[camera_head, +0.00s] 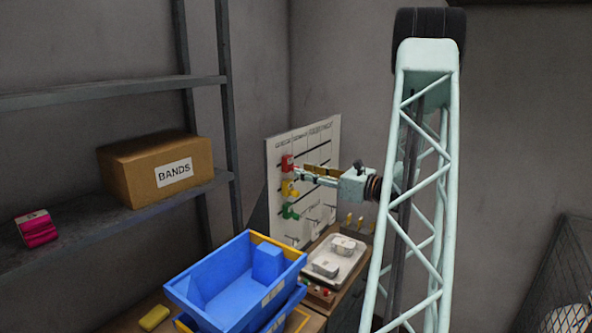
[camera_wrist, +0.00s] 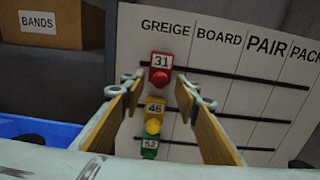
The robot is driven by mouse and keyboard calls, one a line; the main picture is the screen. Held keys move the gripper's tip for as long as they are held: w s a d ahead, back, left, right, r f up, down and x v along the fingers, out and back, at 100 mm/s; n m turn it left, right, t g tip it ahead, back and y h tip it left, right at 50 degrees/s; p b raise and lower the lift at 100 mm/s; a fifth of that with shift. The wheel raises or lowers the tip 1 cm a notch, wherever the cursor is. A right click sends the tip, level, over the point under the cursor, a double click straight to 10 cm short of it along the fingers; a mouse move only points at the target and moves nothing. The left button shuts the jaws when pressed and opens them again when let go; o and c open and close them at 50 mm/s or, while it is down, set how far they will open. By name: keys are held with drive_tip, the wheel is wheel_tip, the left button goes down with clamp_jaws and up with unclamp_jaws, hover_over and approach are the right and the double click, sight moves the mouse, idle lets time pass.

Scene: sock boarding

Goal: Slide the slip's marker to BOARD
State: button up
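The white board (camera_wrist: 255,95) has columns lettered GREIGE, BOARD, PAIR and PACK, with dark horizontal rails. A red marker 31 (camera_wrist: 161,62), a yellow marker 46 (camera_wrist: 153,108) and a green marker 52 (camera_wrist: 149,143) sit one below another, on the GREIGE side at the rails' left. They also show in the head view: red (camera_head: 287,163), yellow (camera_head: 288,188), green (camera_head: 290,211). My gripper (camera_wrist: 161,88) is open, its fingers apart on either side of the red marker's lower part; contact is not visible. It reaches in from the right (camera_head: 308,174). I see no readable slip.
A blue bin (camera_head: 228,285) stands before the board, with a white tray (camera_head: 338,257) of pale items on the cabinet beside it. A BANDS box (camera_head: 155,168) and a pink packet (camera_head: 37,230) are on the left shelf. A wire basket (camera_head: 565,280) is at right.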

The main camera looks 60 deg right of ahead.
sight(292, 164)
drive_tip(key=shift+w, duration=2.2)
drive_tip(key=shift+c, duration=0.5)
drive_tip(key=c, duration=0.7)
drive_tip(key=shift+w, duration=0.1)
